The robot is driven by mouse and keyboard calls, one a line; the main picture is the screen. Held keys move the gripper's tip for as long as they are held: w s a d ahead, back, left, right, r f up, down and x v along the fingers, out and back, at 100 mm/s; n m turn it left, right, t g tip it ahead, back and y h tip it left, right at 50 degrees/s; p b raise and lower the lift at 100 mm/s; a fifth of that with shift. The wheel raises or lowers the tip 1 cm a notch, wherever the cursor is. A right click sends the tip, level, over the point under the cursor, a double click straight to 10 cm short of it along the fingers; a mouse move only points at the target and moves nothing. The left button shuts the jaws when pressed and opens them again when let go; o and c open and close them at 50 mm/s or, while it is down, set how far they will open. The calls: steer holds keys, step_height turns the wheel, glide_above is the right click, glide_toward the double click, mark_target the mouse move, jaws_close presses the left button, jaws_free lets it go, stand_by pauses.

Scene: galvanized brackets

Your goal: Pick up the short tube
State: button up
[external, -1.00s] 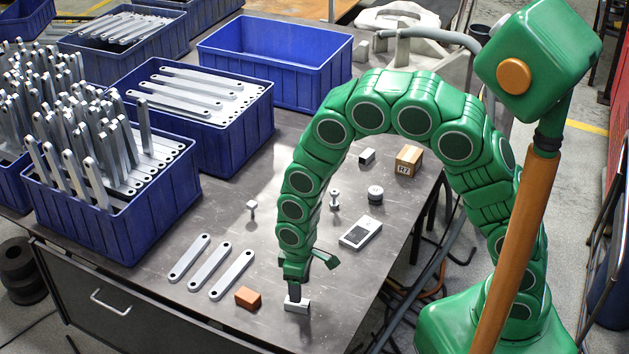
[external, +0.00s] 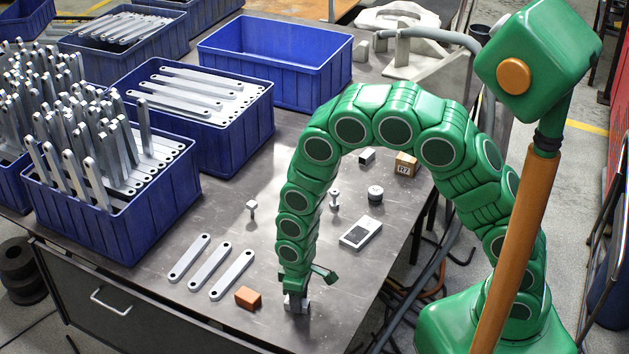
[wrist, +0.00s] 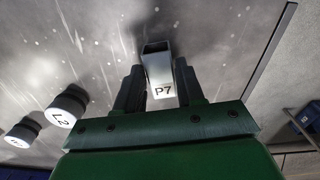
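The short tube is a small, pale grey, square hollow piece marked P7 (wrist: 161,76). It lies on the dark table, and in the external view (external: 304,305) it is near the front edge, mostly covered by my gripper (external: 296,300). In the wrist view, my gripper (wrist: 160,82) has one dark finger on each side of the tube, very close to its sides. The tube's open end points away from the wrist. I cannot tell whether the fingers press on it. It rests low at table level.
An orange-brown block (external: 248,297) lies just left of my gripper, with several flat grey brackets (external: 232,275) beyond it. Blue bins (external: 110,225) fill the left. White-topped cylinders, one marked L2 (wrist: 64,109), show in the wrist view.

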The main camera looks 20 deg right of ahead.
jaws_close()
steer(key=shift+r, duration=0.5)
step_height(320, 180, up, 2)
steer(key=s+d+r, duration=0.9)
steer(key=d+r, duration=0.1)
steer(key=shift+s+d, duration=0.15)
steer(key=shift+s, duration=0.1)
